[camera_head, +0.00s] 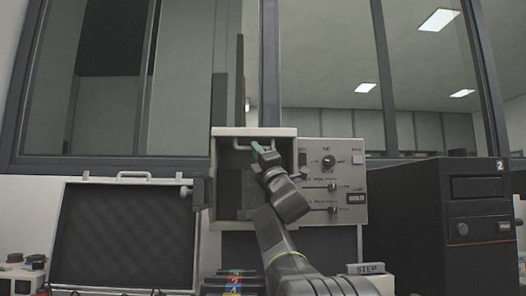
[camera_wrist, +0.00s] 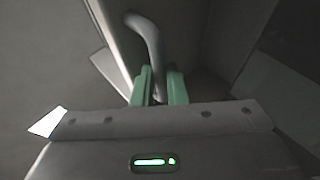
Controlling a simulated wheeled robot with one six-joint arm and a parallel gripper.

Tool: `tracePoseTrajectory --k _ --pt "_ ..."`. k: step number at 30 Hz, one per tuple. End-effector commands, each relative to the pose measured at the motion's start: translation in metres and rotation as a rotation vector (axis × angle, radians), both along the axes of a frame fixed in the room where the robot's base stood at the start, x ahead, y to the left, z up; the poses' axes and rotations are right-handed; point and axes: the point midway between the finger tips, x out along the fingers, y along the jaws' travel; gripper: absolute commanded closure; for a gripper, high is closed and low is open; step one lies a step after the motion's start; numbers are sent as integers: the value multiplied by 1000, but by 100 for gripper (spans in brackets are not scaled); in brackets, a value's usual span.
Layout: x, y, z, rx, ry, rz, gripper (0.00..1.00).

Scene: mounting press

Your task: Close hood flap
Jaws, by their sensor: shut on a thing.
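The press has a beige housing with a control panel (camera_head: 335,182). Left of the panel is a boxy opening, with the hood flap (camera_head: 225,132) as a pale edge along its top. A light bar handle (camera_head: 240,146) sits just under that edge. My gripper (camera_head: 257,147) is at the handle, its green fingertips around it. In the wrist view my gripper (camera_wrist: 159,88) is shut on the curved grey handle (camera_wrist: 148,38), which passes between the green fingers. My wrist and arm hide part of the opening. The flap's exact angle is hard to tell.
An open case with dark foam (camera_head: 120,235) stands at the left. A black computer tower (camera_head: 470,225) stands at the right. A STEP box (camera_head: 366,268) and small coloured items (camera_head: 233,284) are low in front. Tall dark plates (camera_head: 240,85) rise behind the opening.

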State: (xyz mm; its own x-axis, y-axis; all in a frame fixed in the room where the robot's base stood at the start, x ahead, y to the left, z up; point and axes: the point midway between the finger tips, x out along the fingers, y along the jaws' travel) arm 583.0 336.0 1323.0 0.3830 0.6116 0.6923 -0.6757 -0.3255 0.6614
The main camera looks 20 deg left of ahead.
Motion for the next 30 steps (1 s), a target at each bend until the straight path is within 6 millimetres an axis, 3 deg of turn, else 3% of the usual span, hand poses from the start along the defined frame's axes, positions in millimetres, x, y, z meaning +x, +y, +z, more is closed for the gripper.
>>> tracePoseTrajectory --k 1,12,13,16,30 --pt "6 4 -8 -7 15 -2 100" --pt "9 5 -12 -10 21 -4 100" --pt "9 5 -12 -10 21 -4 86" --pt "8 5 -12 -10 20 -5 66" --pt "5 4 -7 -5 11 -3 66"
